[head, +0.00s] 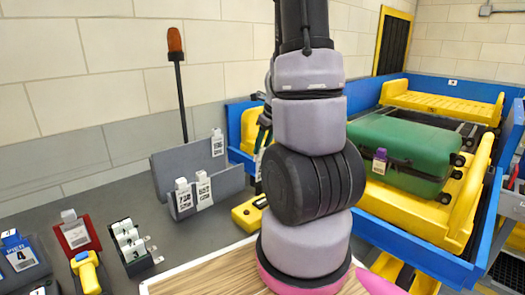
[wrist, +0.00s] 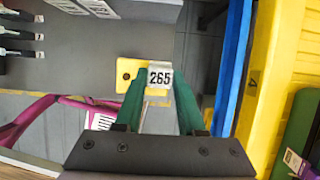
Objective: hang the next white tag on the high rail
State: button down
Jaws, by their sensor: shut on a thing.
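My gripper (wrist: 160,95) has green fingers shut on a white tag (wrist: 160,77) printed 265, held at the fingertips. In the head view my arm hides most of the gripper, and the held tag cannot be made out. A grey rack stands on the counter left of my arm. Its high rail (head: 180,158) at the back carries one white tag (head: 217,142) near the right end. Its low front rail (head: 222,186) carries two white tags (head: 183,196) side by side. Part of the rack with tags (wrist: 98,8) shows at the top of the wrist view.
A yellow block (head: 248,213) lies on the counter right of the rack. Stamps or similar holders (head: 130,245) stand at front left. A pole with an orange top (head: 174,40) rises behind the rack. A green suitcase (head: 400,150) lies in a yellow tray on the right.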

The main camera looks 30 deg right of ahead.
jog(key=shift+r, duration=2)
